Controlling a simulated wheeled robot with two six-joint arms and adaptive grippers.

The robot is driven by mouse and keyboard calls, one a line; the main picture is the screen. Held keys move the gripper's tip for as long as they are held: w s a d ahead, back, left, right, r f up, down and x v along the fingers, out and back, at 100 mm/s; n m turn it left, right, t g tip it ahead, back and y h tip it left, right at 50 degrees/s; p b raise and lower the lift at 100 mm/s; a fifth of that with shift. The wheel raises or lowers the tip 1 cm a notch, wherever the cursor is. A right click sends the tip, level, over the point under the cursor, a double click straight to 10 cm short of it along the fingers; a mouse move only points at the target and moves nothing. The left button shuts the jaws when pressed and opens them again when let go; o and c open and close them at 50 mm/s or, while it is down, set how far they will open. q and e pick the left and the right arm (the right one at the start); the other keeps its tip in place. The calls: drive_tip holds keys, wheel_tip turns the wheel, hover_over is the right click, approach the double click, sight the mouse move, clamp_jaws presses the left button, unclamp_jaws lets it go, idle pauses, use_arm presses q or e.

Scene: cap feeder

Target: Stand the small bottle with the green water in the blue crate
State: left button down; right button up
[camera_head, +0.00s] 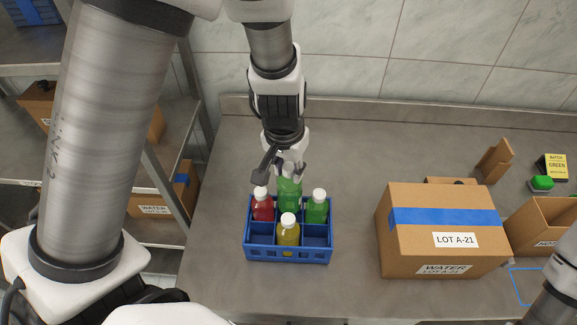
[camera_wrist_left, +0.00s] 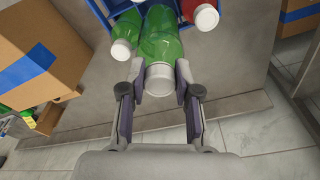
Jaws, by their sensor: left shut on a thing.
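The blue crate (camera_head: 289,257) stands on the table, divided into compartments. My left gripper (camera_head: 287,172) is above its back middle compartment, shut on a bottle with green water (camera_head: 289,193). That bottle is upright, in or just over the compartment; its base is hidden. A second green bottle (camera_head: 317,209) stands in the back right compartment. My right gripper is out of view.
A red bottle (camera_head: 262,206) stands back left in the crate, and a yellow bottle (camera_head: 288,233) front middle. The front left and front right compartments look empty. A closed carton (camera_head: 400,255) stands to the right, with bare table between.

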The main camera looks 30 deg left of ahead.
use_arm(q)
drive_tip(key=shift+w+f+b, duration=0.1)
drive_tip(key=shift+f+b, duration=0.95)
drive_tip(key=shift+f, duration=0.2)
drive_tip(key=shift+f+b, duration=2.3)
drive_tip(key=shift+f, duration=0.05)
drive_tip(key=shift+f+b, duration=1)
